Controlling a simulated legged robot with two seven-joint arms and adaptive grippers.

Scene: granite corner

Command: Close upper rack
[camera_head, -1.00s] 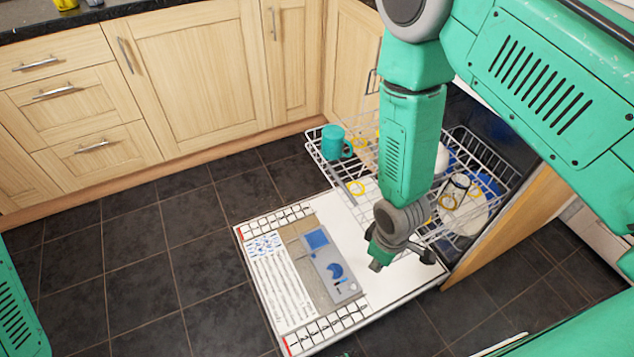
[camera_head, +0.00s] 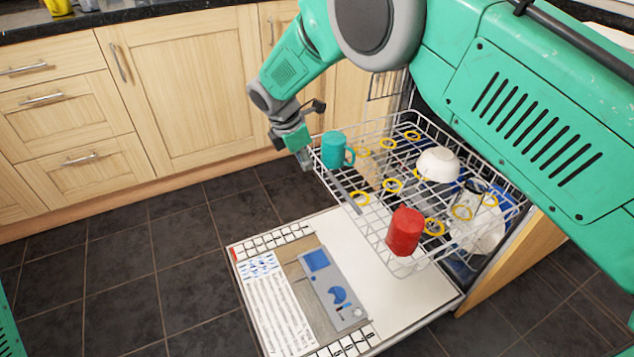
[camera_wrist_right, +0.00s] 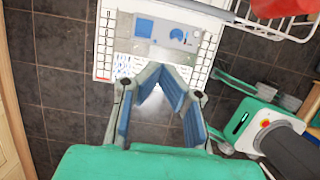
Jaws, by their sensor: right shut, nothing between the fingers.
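The upper rack (camera_head: 346,196) is a white wire basket slid out of the dishwasher above its lowered door (camera_head: 385,290). It holds a teal mug (camera_head: 335,150), a red cup (camera_head: 405,231), a white bowl (camera_head: 438,164) and several yellow rings. My right gripper (camera_head: 306,162) is at the rack's outer left corner, beside the mug, pointing down. Its fingers (camera_wrist_right: 160,72) are shut with nothing between them. I cannot tell whether it touches the rack. Part of the rack shows at the top right of the right wrist view (camera_wrist_right: 275,20). My left gripper is out of view.
Wooden cabinets (camera_head: 180,90) with metal handles stand behind and to the left. The dark tiled floor (camera_head: 150,240) left of the door is clear. My right arm passes over the rack's back. A wooden side panel (camera_head: 520,262) flanks the dishwasher on the right.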

